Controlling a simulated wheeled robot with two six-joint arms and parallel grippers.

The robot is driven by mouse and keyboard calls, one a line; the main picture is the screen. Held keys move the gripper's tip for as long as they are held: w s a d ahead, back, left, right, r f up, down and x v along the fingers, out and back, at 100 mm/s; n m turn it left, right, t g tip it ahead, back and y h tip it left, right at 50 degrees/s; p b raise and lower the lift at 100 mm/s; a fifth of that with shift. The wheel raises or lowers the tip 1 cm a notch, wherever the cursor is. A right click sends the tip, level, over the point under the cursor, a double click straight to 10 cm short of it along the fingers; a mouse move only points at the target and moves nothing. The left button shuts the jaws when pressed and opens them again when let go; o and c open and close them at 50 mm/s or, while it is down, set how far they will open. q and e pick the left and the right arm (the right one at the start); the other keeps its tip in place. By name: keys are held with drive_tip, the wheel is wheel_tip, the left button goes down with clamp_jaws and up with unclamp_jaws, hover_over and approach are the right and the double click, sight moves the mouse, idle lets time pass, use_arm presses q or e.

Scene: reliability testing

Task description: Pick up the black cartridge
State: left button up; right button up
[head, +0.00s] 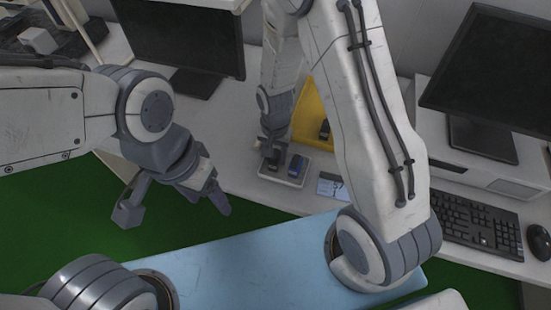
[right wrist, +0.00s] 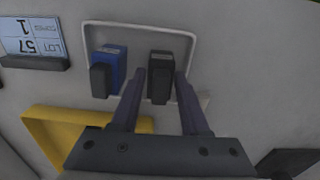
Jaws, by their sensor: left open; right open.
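The black cartridge (right wrist: 160,72) stands in the white tray (right wrist: 137,26), beside the blue cartridge (right wrist: 110,65). My right gripper (right wrist: 160,82) is open, with its fingertips on either side of the black cartridge; I cannot tell whether they touch it. In the head view, the tray (head: 282,181) is on the white desk, with the blue cartridge (head: 297,166) in its right part. My right gripper (head: 272,147) is over its left part and partly hides the black cartridge. My left gripper (head: 172,212) is open and empty, off to the left over the green floor.
A yellow bin (head: 312,105) stands behind the tray, with a dark item in it. A small lot-number display (head: 330,186) is right of the tray. Monitors (head: 185,35), a keyboard (head: 478,222) and a mouse (head: 538,242) are on the desks. My right arm blocks part of the view.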

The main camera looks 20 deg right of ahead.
drive_tip(key=shift+f, duration=0.2)
clamp_jaws()
drive_tip(key=shift+r, duration=0.1)
